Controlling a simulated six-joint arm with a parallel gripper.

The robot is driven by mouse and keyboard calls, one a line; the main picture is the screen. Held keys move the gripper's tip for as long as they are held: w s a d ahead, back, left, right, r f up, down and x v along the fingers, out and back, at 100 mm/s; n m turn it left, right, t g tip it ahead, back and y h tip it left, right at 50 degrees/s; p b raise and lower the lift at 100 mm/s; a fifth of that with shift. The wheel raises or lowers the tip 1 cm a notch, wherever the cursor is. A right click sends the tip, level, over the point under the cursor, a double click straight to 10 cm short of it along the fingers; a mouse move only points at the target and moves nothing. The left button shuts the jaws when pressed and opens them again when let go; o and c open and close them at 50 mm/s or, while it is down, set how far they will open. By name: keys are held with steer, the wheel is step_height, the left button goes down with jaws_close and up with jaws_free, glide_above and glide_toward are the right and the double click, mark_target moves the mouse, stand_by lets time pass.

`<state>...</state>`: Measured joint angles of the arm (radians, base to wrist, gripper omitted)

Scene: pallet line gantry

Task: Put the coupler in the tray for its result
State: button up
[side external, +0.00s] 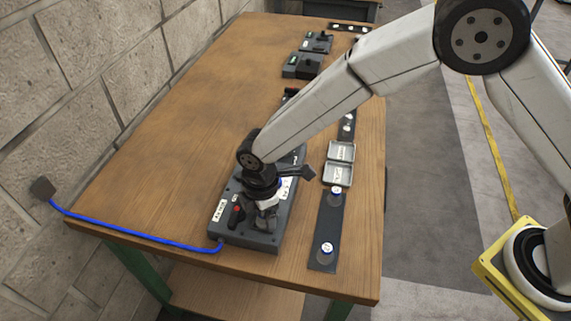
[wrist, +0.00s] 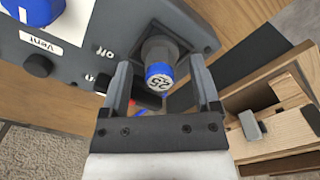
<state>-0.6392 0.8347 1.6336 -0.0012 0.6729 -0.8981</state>
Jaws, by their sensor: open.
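A coupler (wrist: 160,66) with a dark grey body and a blue-rimmed white end marked with a number sits at the dark grey test box (wrist: 95,35). My gripper (wrist: 161,78) is open, one finger on each side of the coupler, with visible gaps. In the side view my gripper (side external: 266,214) points down over the test box (side external: 248,238), and I cannot make out the coupler there. Two small grey trays, the far one (side external: 331,152) and the near one (side external: 327,176), lie right of the box with white labels that I cannot read.
A dark strip (side external: 322,225) right of the box bears two blue-and-white couplers, far (side external: 336,194) and near (side external: 326,251). A blue hose (side external: 130,234) runs from the wall to the box. More dark devices (side external: 303,65) stand farther back. The table's left part is bare.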

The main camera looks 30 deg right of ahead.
jaws_close()
steer(key=shift+r, duration=0.1)
stand_by(0.3)
steer(key=shift+r, duration=0.8)
steer(key=s+d+r, duration=0.7)
steer(key=s+r, duration=0.4)
steer(key=s, duration=0.1)
steer(key=shift+r, duration=0.1)
